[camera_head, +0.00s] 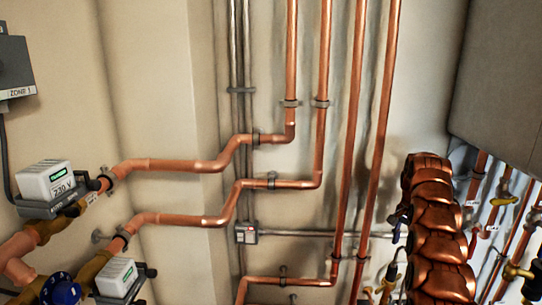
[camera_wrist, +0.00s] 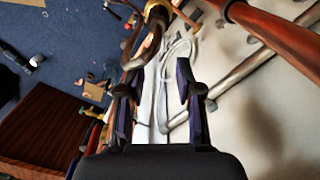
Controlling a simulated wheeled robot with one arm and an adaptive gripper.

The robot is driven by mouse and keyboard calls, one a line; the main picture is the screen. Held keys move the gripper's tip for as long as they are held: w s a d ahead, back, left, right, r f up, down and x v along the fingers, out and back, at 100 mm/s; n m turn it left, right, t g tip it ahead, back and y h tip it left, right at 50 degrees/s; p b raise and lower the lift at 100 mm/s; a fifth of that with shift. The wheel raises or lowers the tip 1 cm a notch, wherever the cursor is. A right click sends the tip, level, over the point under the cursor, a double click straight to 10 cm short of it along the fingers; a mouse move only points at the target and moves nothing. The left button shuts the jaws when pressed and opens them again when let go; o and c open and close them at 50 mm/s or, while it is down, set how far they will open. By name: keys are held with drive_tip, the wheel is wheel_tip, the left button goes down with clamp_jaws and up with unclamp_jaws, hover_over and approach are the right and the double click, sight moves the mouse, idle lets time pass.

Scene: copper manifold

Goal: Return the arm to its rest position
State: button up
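My gripper (camera_wrist: 158,78) shows in the wrist view, with its dark palm at the bottom and one finger on each side. The fingers are spread, with a clear gap between them. No object is visibly held. A pale looped tube and pipes show behind the gap, at a distance I cannot judge. My gripper does not show in the head view.
Copper pipes (camera_head: 323,125) run along the wall in the head view. White valve actuators (camera_head: 47,183) sit at left, ribbed copper segments (camera_head: 435,225) and a grey cabinet (camera_head: 505,80) at right. The wrist view shows blue floor (camera_wrist: 60,40) with scattered items and a brown wooden surface (camera_wrist: 45,125).

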drive_tip(key=s+a+r+n+p, duration=0.5)
drive_tip(key=s+a+r+n, duration=0.1)
drive_tip(key=s+a+r, duration=1.1)
drive_tip(key=s+a+n+p, duration=0.2)
drive_tip(key=s+a+p, duration=0.1)
drive_tip(key=s, duration=1.4)
drive_tip(key=s+a+f+n+g+p, duration=0.1)
drive_tip(key=s+a+n+p, duration=0.1)
drive_tip(key=s, duration=1.5)
drive_tip(key=shift+s+a+f+n+g+p, duration=0.2)
drive_tip(key=shift+s+a+n+g+p, duration=0.3)
drive_tip(key=shift+a, duration=0.65)
drive_tip(key=shift+w, duration=0.1)
